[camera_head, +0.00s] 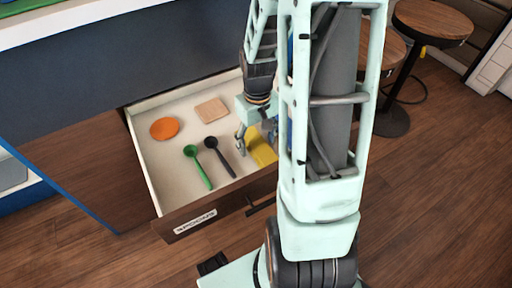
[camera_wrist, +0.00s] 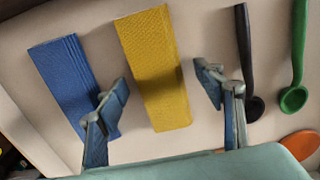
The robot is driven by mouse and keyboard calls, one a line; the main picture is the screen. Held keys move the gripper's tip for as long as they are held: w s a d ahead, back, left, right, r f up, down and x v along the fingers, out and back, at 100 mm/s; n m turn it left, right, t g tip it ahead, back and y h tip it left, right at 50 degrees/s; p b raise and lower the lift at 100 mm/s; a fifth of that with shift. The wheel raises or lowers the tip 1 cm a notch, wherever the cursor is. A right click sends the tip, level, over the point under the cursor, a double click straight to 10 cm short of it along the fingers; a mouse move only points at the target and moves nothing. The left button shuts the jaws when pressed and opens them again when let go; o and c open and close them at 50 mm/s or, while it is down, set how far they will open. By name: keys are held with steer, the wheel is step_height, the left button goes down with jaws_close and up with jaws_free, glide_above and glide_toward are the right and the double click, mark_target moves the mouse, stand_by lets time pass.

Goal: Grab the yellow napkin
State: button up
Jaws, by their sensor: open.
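The yellow napkin (camera_wrist: 155,70) is a folded rectangle lying flat in the open drawer. In the wrist view it shows between and ahead of the two fingers of my gripper (camera_wrist: 165,98), which are apart and empty. In the head view the napkin (camera_head: 260,150) is partly hidden by my arm, at the right part of the drawer. My gripper (camera_head: 256,136) is above the drawer beside it. I cannot tell the exact height of the fingers over the napkin.
A blue napkin (camera_wrist: 72,75) lies left of the yellow one, partly behind a finger. A black spoon (camera_head: 222,158), green spoon (camera_head: 198,168), orange disc (camera_head: 165,128) and tan square (camera_head: 212,110) share the drawer (camera_head: 150,178). Drawer walls surround them. Stools (camera_head: 432,20) stand at right.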

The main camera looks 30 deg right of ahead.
steer(key=shift+f, duration=0.1)
steer(key=shift+c, duration=0.5)
steer(key=c, duration=1.1)
